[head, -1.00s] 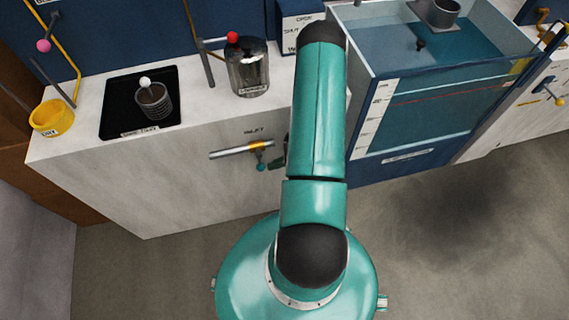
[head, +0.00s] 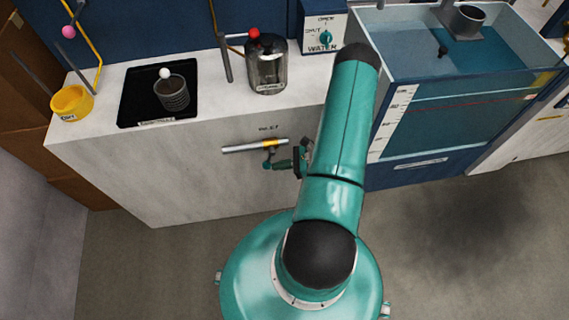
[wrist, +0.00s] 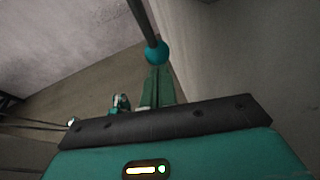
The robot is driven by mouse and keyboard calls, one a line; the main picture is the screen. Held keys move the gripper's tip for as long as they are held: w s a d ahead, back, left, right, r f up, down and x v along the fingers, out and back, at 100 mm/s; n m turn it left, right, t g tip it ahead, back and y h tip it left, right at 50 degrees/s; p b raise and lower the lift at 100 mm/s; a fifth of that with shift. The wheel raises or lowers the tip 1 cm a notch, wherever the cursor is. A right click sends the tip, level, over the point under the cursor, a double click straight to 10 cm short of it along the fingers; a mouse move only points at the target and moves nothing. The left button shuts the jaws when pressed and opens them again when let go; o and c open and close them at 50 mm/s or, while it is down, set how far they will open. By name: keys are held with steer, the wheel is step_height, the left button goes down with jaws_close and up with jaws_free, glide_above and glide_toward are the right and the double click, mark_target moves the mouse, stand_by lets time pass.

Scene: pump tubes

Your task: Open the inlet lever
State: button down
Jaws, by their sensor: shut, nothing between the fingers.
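The inlet lever (wrist: 143,20) hangs down from an orange valve collar (head: 270,143) on the silver inlet pipe (head: 240,148), low on the counter's front face. Its dark rod ends in a teal ball knob (wrist: 156,52), which also shows small in the head view (head: 267,165). My gripper (head: 277,164) is just right of the knob in the head view. In the wrist view my gripper (wrist: 158,75) has its green fingers together and empty. Their tips are right at the knob; I cannot tell whether they touch it.
The pale counter front (head: 180,180) stands close beside my gripper. On top are a black tray (head: 128,110), a yellow cup (head: 71,103) and a metal canister (head: 267,70). A water tank (head: 440,90) stands to the right. The floor before the counter is clear.

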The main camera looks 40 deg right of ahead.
mark_target(266, 168)
steer(key=w+a+t+y, duration=0.2)
steer(key=a+t+y, duration=0.1)
steer(key=w+a+t+y, duration=0.1)
steer(key=shift+a+m+y, duration=0.2)
steer(key=shift+m+y, duration=0.1)
steer(key=shift+m, duration=0.1)
steer(key=w+a+r+t+y, duration=0.1)
steer(key=w+a+r, duration=0.2)
steer(key=a+r, duration=0.1)
steer(key=shift+a+r, duration=0.25)
stand_by(0.6)
stand_by(0.9)
